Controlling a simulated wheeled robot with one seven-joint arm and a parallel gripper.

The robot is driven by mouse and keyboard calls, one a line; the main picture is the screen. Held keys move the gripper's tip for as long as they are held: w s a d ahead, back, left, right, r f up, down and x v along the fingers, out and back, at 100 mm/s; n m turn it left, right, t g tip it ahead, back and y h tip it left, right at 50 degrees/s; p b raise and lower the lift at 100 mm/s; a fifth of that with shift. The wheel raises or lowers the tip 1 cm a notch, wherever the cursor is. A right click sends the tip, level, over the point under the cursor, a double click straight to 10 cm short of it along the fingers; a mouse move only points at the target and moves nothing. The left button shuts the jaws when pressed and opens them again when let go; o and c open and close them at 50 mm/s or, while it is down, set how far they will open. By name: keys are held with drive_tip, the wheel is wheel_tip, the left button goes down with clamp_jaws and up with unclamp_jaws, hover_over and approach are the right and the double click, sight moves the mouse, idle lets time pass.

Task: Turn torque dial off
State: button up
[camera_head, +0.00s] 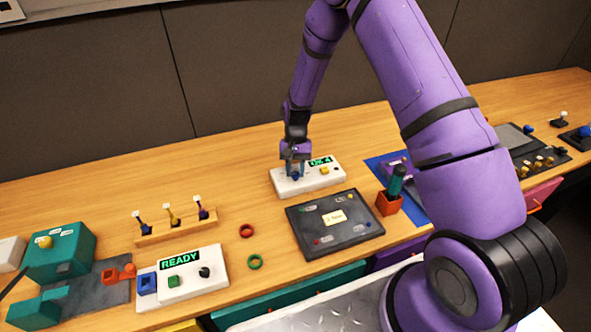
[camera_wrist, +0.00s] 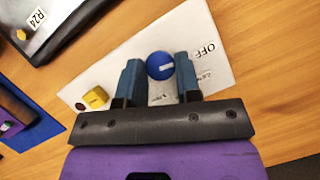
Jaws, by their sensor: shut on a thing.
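The torque dial is a round blue knob (camera_wrist: 160,65) with a small light mark. It stands on a white panel (camera_wrist: 122,70), which also shows in the head view (camera_head: 285,188). My gripper (camera_head: 294,163) is over the left part of this panel, pointing down. In the wrist view, its two blue-grey fingers sit on either side of the dial, shut on it. The word OFF (camera_wrist: 205,50) is printed on the panel to the right of the dial. Another label beside it is too small to read. In the head view the fingers partly hide the dial.
A yellow button (camera_wrist: 96,98) is on the same panel, left of the dial, and a green-lit display (camera_head: 320,161) is at its back. A dark panel (camera_head: 300,240) lies in front. A red cup (camera_head: 389,204) with a green-handled object stands right.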

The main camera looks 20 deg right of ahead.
drive_tip(key=o, duration=0.9)
drive_tip(key=v, duration=1)
drive_tip(key=shift+w+d+r, duration=0.1)
drive_tip(key=shift+w+r, duration=0.15)
drive_tip(key=shift+r, duration=0.1)
drive_tip(key=s+d+r+n+t, duration=0.1)
drive_tip(key=s+r, duration=0.3)
drive_tip(key=r, duration=0.5)
drive_tip(key=s+d+r+t, duration=0.15)
drive_tip(key=s+r, duration=0.25)
drive_tip(key=r, duration=0.4)
drive_tip(key=s+r+n+t, duration=0.1)
drive_tip(key=s+r+t, duration=0.1)
drive_tip(key=s+r, duration=0.5)
drive_tip(key=s+r+t, duration=0.1)
drive_tip(key=s+r, duration=0.2)
drive_tip(key=s, duration=0.4)
drive_tip(key=s+d+r+n+t+h, duration=0.1)
drive_tip(key=s+r+t, duration=0.1)
drive_tip(key=s, duration=0.5)
drive_tip(key=s+d+r+n+t, duration=0.1)
drive_tip(key=s+r, duration=0.4)
drive_tip(key=s, duration=0.1)
drive_tip(key=shift+s+d+r+t+h, duration=0.1)
drive_tip(key=shift+s+d+t+h, duration=0.2)
drive_tip(key=shift+s+t, duration=0.1)
